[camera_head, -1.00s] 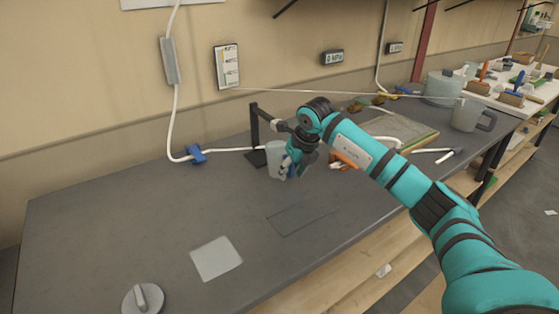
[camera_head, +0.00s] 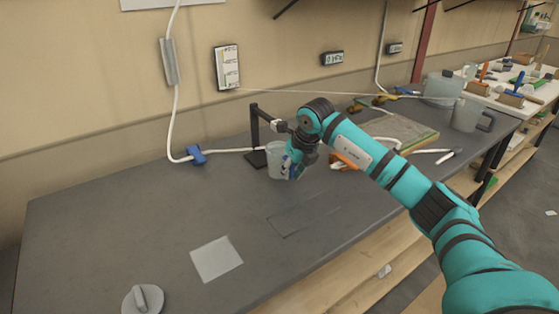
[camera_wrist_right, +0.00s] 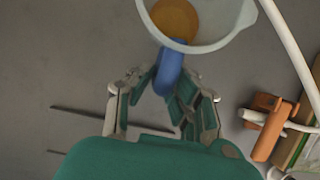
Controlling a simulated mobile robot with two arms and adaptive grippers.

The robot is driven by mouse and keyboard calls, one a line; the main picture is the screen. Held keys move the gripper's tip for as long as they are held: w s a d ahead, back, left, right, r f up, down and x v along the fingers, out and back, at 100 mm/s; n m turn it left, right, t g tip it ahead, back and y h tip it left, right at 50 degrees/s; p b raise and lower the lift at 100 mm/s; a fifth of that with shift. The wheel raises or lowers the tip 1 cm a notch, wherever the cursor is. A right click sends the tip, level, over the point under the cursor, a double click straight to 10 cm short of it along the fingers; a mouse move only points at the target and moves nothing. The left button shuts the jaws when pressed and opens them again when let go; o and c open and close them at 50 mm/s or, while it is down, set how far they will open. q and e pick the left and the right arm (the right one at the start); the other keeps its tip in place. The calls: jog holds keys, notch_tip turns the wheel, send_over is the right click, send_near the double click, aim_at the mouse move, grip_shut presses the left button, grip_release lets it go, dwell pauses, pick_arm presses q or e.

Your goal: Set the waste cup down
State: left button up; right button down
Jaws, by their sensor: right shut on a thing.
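The waste cup, a pale translucent cup (camera_head: 276,161), is at the back of the grey bench beside a black stand. In the right wrist view, the cup (camera_wrist_right: 222,38) has amber contents (camera_wrist_right: 176,18) and a blue handle (camera_wrist_right: 169,70). My right gripper (camera_head: 293,170) is at the cup's right side. In the wrist view, the right gripper's fingers (camera_wrist_right: 168,84) are shut on the blue handle. The cup looks upright and at or just above the bench top; contact under it cannot be told. My left gripper is not in view.
The black stand (camera_head: 257,135) is close behind the cup. An orange clamp (camera_head: 346,160) and a mould board (camera_head: 403,132) lie to the right. A white hose with a blue clamp (camera_head: 196,155) runs at left. The bench front (camera_head: 140,220) is mostly clear around a pale square sheet (camera_head: 216,259).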

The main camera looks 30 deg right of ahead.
dwell(0.4)
jog(key=shift+r+p, duration=2.1)
jog(key=shift+r, duration=0.7)
jog(key=shift+f, duration=0.1)
